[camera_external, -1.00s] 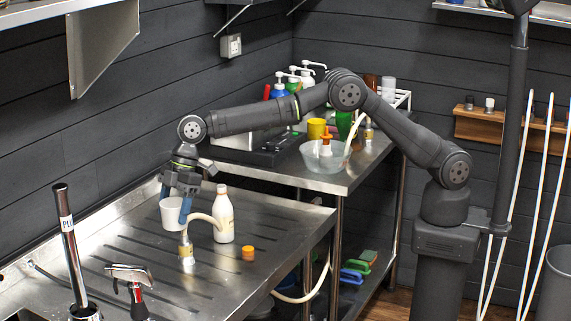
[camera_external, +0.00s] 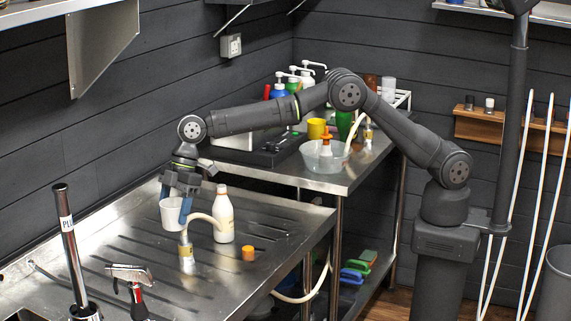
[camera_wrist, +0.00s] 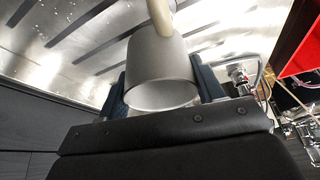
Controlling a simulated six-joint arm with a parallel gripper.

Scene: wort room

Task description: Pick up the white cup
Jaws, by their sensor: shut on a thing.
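The white cup (camera_external: 171,213) is at my gripper (camera_external: 178,205), over the ribbed steel drainboard in the external view. My gripper's blue fingers are shut on the cup. In the wrist view, the cup (camera_wrist: 160,72) sits between the two fingers, its open rim toward the camera, and looks grey in the shade. One finger hides part of the cup in the external view. I cannot tell whether its base touches the steel.
A white bottle (camera_external: 223,214) stands just right of my gripper. A pale hose runs to a small bottle (camera_external: 186,252) in front of the cup. An orange cap (camera_external: 248,253) lies to the right. The drainboard's (camera_external: 110,235) left part is clear.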

